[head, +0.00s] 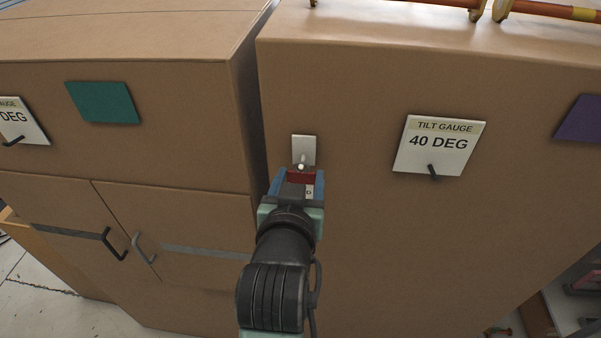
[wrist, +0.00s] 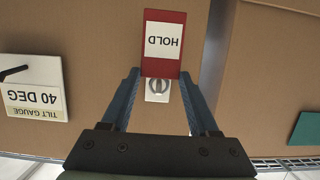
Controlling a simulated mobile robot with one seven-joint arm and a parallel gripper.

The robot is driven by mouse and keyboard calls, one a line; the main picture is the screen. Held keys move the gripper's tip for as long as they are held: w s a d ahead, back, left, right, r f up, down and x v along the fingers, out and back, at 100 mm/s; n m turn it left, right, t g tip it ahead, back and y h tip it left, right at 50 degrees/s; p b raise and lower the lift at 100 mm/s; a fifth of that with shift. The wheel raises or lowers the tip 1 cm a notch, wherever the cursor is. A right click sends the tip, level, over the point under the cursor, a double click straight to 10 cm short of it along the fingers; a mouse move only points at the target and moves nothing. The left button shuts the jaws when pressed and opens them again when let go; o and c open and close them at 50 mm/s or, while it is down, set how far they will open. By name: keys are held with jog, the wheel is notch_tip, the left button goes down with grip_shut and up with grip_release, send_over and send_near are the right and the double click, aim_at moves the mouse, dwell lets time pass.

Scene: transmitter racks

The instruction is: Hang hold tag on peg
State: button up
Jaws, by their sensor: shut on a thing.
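The red hold tag (wrist: 162,43) has a white label reading HOLD, upside down in the wrist view. In the head view my gripper (head: 294,180) is just below a pale metal plate (head: 304,145) on the cabinet front. A bright round peg end (head: 301,167) shows right above the tag's red edge. The plate also shows in the wrist view (wrist: 157,96), partly behind the tag. I cannot tell whether tag and peg touch.
A TILT GAUGE 40 DEG card (head: 438,146) with a black peg (head: 433,172) is to the right. A purple plate (head: 580,120) is at far right. A teal plate (head: 103,102) and door handles (head: 114,244) are on the left cabinet, across a narrow gap.

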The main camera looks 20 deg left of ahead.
dwell(0.4)
jog(key=shift+s+d+r+p, duration=0.15)
jog(key=shift+s+r+p, duration=0.45)
jog(key=shift+r+p, duration=0.2)
jog(key=shift+s, duration=0.1)
jog(key=shift+s+d, duration=0.25)
jog(key=shift+s, duration=0.55)
jog(key=shift+s+d, duration=0.25)
jog(key=shift+s, duration=0.6)
jog(key=shift+s+d, duration=0.25)
jog(key=shift+s, duration=0.55)
jog(key=shift+d, duration=0.1)
